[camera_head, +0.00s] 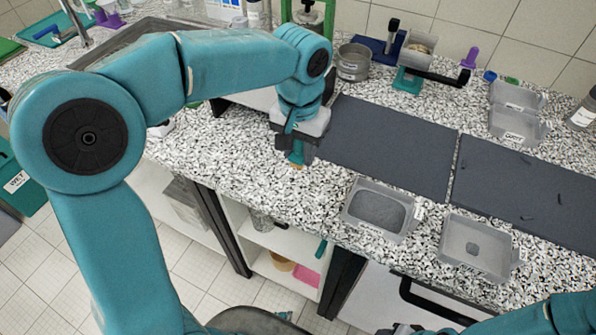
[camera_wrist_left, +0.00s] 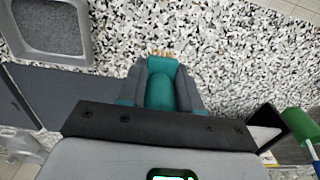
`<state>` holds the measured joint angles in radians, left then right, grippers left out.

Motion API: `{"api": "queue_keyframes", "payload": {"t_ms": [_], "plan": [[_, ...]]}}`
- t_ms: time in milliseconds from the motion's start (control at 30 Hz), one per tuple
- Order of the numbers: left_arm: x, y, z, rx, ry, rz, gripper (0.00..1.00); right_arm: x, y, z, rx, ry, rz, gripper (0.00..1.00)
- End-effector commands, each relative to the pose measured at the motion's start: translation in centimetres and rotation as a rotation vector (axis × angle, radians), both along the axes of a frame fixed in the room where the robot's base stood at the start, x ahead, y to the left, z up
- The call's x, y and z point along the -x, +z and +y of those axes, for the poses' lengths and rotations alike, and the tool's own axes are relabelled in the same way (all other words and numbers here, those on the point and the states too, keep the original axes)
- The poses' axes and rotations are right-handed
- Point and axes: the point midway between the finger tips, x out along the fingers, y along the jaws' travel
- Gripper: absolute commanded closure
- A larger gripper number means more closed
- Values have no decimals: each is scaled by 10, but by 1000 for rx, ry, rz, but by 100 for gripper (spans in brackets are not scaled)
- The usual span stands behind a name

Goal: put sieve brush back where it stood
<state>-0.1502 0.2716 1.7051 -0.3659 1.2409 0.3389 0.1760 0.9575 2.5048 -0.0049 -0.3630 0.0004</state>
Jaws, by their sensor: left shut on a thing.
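My left gripper (camera_head: 297,150) is shut on the sieve brush, near the counter's front edge, left of the dark mats. The brush's teal body (camera_wrist_left: 160,88) sits between the two dark fingers in the left wrist view. Its tan bristles (camera_wrist_left: 161,54) point away from the palm, and they also show just below the fingers in the head view (camera_head: 297,167). I cannot tell whether the bristles touch the speckled counter (camera_head: 245,170). The place where the brush stood cannot be made out. Part of my right arm shows at the lower right; its gripper is not in view.
Two dark mats (camera_head: 395,143) cover the counter's middle and right. Two grey trays (camera_head: 350,222) (camera_head: 445,260) stand at the front edge. A sieve (camera_head: 353,63) and a teal-based stand (camera_head: 408,82) are at the back. Speckled counter left of the gripper is clear.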

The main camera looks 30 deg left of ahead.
Motion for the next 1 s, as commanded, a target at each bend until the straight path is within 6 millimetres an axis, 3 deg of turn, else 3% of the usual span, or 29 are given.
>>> {"api": "queue_keyframes", "payload": {"t_ms": [433, 900, 933, 1000], "plan": [[0, -62, 4, -1, 2, 3, 97, 0, -5, 0, 0, 0, 0, 57], [0, -72, 3, 0, 2, 0, 97, 0, -10, 0, 0, 0, 0, 57], [0, -70, 3, 0, 2, -1, 57, 0, -8, 0, 0, 0, 0, 57], [0, -70, 3, 0, 2, 0, 41, 0, -8, 0, 0, 0, 0, 57]]}}
